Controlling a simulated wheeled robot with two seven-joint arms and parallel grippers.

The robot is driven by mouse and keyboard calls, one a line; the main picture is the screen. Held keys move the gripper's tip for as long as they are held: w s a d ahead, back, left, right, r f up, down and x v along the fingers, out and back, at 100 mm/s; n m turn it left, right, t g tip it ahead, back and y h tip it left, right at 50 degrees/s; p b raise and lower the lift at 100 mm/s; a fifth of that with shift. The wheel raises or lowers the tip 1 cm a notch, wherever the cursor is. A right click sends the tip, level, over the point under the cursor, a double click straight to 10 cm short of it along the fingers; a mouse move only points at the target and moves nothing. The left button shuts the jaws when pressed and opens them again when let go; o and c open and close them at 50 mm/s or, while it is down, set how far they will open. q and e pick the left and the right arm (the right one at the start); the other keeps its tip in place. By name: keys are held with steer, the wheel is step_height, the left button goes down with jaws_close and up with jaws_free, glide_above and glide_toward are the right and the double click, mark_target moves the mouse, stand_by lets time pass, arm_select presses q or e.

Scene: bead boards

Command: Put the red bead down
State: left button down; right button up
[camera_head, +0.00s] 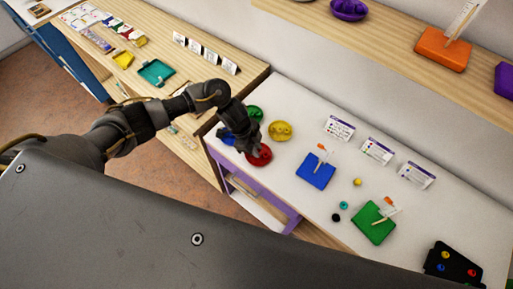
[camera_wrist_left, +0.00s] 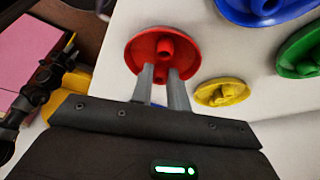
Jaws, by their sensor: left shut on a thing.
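My left gripper (camera_head: 256,147) is over a red dish (camera_head: 263,157) at the left end of the white table. In the left wrist view its fingers (camera_wrist_left: 165,74) point at the red dish (camera_wrist_left: 138,55), which has a raised red hub. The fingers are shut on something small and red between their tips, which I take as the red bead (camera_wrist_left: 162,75). It blends with the red dish behind it, so its outline is unclear, and I cannot tell whether it touches the dish. My right gripper is not in view.
Blue (camera_head: 227,137), green (camera_head: 254,113) and yellow (camera_head: 280,131) dishes stand close around. Blue (camera_head: 312,176) and green (camera_head: 367,225) boards with upright pieces lie to the right.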

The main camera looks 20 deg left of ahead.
arm_select(q)
steer(key=shift+f, duration=0.45)
steer(key=shift+f, duration=0.1)
steer(key=shift+f, duration=0.25)
steer(key=c, duration=1.5)
jaws_free()
steer(key=shift+o, duration=0.7)
